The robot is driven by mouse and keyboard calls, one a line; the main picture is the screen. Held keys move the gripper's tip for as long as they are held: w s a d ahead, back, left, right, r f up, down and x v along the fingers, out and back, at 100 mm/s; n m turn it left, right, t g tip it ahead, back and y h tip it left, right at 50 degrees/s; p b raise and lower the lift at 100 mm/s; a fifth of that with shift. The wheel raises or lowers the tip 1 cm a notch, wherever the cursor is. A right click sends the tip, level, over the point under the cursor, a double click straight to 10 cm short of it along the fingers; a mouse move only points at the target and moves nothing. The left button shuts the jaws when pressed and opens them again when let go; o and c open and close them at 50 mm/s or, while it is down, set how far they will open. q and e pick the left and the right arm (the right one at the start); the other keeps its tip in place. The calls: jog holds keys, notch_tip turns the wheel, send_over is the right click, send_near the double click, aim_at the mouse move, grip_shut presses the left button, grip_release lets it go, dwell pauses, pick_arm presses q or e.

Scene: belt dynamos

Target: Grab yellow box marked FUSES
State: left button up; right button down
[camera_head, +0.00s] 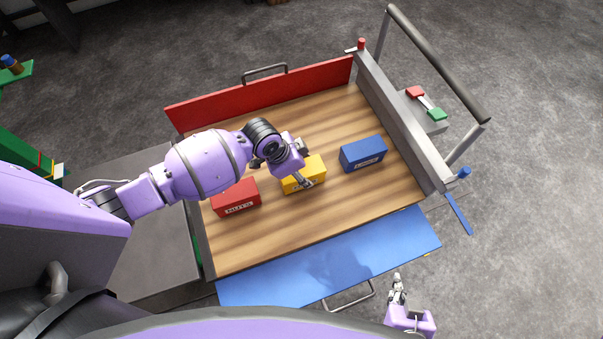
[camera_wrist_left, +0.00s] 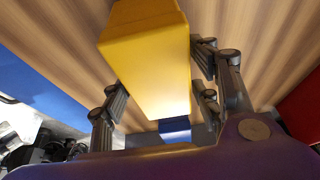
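The yellow box (camera_head: 311,169) sits on the wooden surface between a red and a blue box, its label mostly covered by my left gripper. My left gripper (camera_head: 304,163) is over it, with one finger at its far side and one at its near side. In the left wrist view the yellow box (camera_wrist_left: 155,70) stands between the two fingers (camera_wrist_left: 160,100). The fingers are spread, with a small gap seeming to show on the right; contact is unclear. My right gripper (camera_head: 398,285) is away from the boxes, beyond the blue panel; its opening is too small to judge.
A red box marked NUTS (camera_head: 237,198) lies left of the yellow box and a blue labelled box (camera_head: 362,153) right of it. A red panel (camera_head: 262,92) stands along the far edge; a blue panel (camera_head: 330,258) extends at the near edge. A grey rail (camera_head: 400,118) bounds the right.

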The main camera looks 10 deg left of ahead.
pick_arm(q)
jog(key=c, duration=1.1)
jog(key=shift+w, duration=0.1)
grip_shut()
jog(key=shift+r, duration=0.1)
